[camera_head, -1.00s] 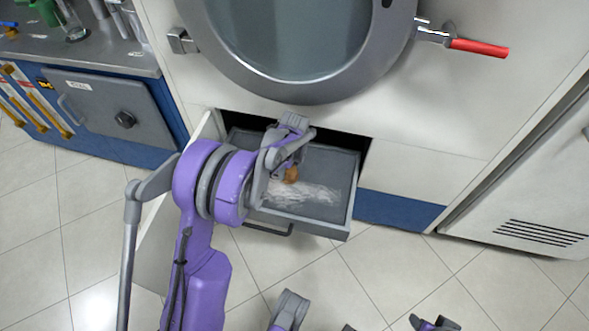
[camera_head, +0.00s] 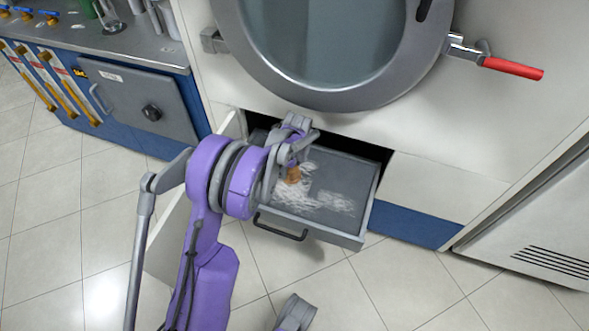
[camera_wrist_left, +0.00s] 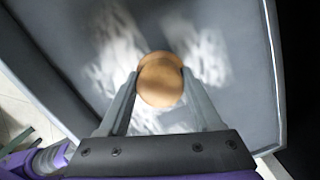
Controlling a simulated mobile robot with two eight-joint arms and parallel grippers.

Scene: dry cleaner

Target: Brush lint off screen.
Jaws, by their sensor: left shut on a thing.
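The screen (camera_head: 345,180) is the grey, flat bottom of a pulled-out drawer below the round door. White fuzzy lint lies on it in two patches, a larger one (camera_head: 292,202) at the left and a smaller one (camera_head: 335,202) at the right, with a barer strip between. My left gripper (camera_head: 292,166) is over the drawer's left part, shut on a brush with a round wooden handle (camera_head: 293,175). In the left wrist view the handle (camera_wrist_left: 160,82) sits between the two fingers, with lint on both sides. The brush's bristles are hidden.
The drawer's front has a dark handle (camera_head: 280,228). A pale open flap (camera_head: 168,232) stands left of the drawer, behind my arm. The round door (camera_head: 330,45) with a red lever (camera_head: 513,68) is above. Tiled floor in front is mostly clear.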

